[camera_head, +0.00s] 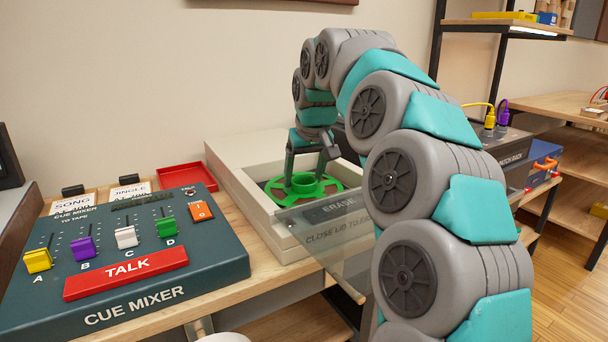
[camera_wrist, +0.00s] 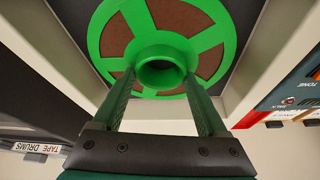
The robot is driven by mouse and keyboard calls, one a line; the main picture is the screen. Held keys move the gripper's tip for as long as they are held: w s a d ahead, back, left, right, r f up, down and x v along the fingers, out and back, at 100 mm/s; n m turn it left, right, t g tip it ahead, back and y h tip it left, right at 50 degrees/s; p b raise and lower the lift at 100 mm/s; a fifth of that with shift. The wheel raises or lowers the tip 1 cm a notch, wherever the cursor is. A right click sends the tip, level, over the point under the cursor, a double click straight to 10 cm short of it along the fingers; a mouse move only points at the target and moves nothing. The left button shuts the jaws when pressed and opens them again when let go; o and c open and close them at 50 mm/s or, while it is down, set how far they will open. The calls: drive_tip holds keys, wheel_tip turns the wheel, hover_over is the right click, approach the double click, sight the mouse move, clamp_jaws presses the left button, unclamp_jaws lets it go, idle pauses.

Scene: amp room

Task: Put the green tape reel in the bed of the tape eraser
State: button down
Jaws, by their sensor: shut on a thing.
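The green tape reel (camera_head: 304,186) has a raised hub, spokes and brown showing between them. It lies at the bed of the tape eraser (camera_head: 228,180), a cream box with its clear lid folded down at the front. My gripper (camera_head: 303,172) points down at the reel's hub, its fingers on either side. In the wrist view the reel (camera_wrist: 161,50) fills the top, and my gripper (camera_wrist: 162,85) is shut on its hub. The reel is inside the bed's walls. I cannot tell whether it rests on the floor of the bed.
The cue mixer (camera_head: 120,255) with coloured sliders stands left of the eraser. A red tray (camera_head: 187,177) lies behind it. The clear lid (camera_head: 335,225) juts out over the front edge of the table. A patch rack (camera_head: 505,145) stands to the right.

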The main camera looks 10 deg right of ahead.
unclamp_jaws()
drive_tip(key=shift+r, duration=0.5)
drive_tip(key=v, duration=1.1)
drive_tip(key=shift+s, duration=0.2)
